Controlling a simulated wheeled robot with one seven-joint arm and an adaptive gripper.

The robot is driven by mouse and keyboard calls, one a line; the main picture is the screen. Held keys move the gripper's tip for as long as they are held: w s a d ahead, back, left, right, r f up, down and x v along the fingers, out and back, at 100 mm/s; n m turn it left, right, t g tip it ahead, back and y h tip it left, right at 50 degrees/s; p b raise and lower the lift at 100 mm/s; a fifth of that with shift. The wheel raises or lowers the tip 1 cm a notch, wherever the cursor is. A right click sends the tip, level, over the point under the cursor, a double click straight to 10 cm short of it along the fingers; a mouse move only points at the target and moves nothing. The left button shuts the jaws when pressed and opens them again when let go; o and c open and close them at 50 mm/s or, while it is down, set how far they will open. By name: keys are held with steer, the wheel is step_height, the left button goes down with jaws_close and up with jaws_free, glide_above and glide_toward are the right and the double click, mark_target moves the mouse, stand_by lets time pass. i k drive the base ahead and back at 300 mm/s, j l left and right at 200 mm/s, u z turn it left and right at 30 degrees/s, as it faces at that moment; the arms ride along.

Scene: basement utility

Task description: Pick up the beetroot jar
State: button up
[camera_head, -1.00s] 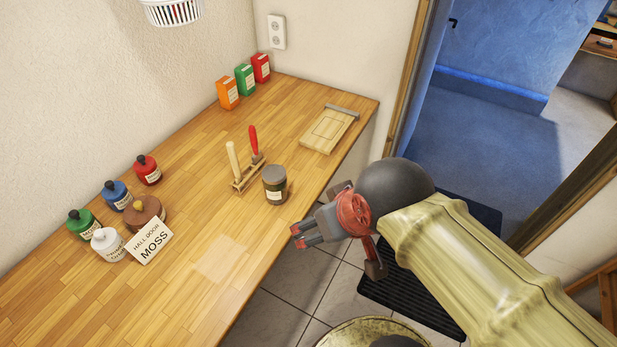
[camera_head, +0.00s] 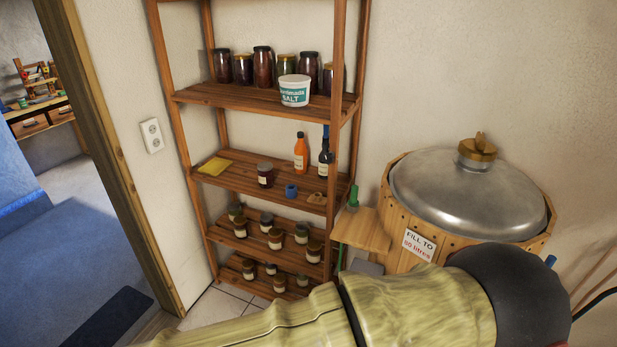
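A small jar with dark red contents, a dark lid and a pale label (camera_head: 265,176) stands upright on the middle shelf of a wooden rack; its label is too small to read. Several taller dark jars, including a dark red one (camera_head: 263,68), stand on the shelf above. I cannot tell which is the beetroot jar. My arm crosses the bottom of the view in front of the rack. Its fingers do not show, so I cannot see my gripper.
The wooden rack (camera_head: 180,135) also holds a salt tub (camera_head: 295,92), an orange bottle (camera_head: 300,152), a dark bottle (camera_head: 325,155), a yellow cloth (camera_head: 214,166) and several small jars lower down. A lidded wooden tub (camera_head: 470,195) stands right. A doorway opens left.

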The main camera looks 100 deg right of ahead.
mark_target(265, 171)
steer(key=z, duration=3.2)
steer(key=i+j+z, duration=0.45)
steer(key=i, duration=0.35)
steer(key=i+j+z, duration=0.5)
steer(key=i+j, duration=0.2)
steer(key=j, duration=0.25)
